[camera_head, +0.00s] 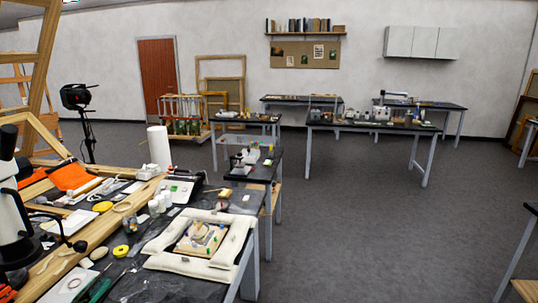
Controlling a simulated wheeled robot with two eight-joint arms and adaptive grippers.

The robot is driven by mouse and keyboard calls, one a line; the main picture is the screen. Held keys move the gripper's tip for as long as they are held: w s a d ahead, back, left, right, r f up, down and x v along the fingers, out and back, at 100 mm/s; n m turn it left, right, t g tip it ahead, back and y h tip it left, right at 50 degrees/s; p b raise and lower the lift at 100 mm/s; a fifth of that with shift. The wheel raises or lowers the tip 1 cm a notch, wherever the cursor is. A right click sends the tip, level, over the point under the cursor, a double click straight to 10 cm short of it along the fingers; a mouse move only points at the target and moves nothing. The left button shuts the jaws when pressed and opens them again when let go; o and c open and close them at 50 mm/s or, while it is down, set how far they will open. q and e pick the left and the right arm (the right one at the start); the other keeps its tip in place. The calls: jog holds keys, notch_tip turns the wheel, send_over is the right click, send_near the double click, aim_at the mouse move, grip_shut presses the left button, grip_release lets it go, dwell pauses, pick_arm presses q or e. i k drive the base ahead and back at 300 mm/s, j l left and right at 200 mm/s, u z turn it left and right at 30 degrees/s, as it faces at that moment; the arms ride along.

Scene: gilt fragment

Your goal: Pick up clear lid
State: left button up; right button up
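I cannot make out a clear lid for certain in the head view. Small things lie on the dark worktable (215,292) at the lower left, too small to tell apart well. Among them are a pale round disc (98,253), a yellow round item (120,251) and several small white jars (160,203). Cream padded strips (162,262) surround a wooden-framed piece (187,250) with small coloured parts near the table's right corner. Neither of my grippers shows in this view.
A black-and-white upright device (14,225) stands at the left edge. A white roll (159,148) and a flat device (182,187) stand farther back on the worktable. Other tables (375,127) stand toward the back wall. The grey floor (370,230) at the right is mostly clear.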

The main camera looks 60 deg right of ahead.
aim_at(247, 152)
jog(key=z, duration=1.9)
jog(key=i+z, duration=0.15)
jog(key=z, duration=0.35)
jog(key=i, duration=4.6)
jog(key=i+l+u, duration=0.1)
jog(key=i+u, duration=0.2)
jog(key=i, duration=0.15)
jog(key=i+l+u, duration=0.2)
jog(key=i+u, duration=0.15)
jog(key=i+l+u, duration=0.3)
jog(key=i, duration=0.2)
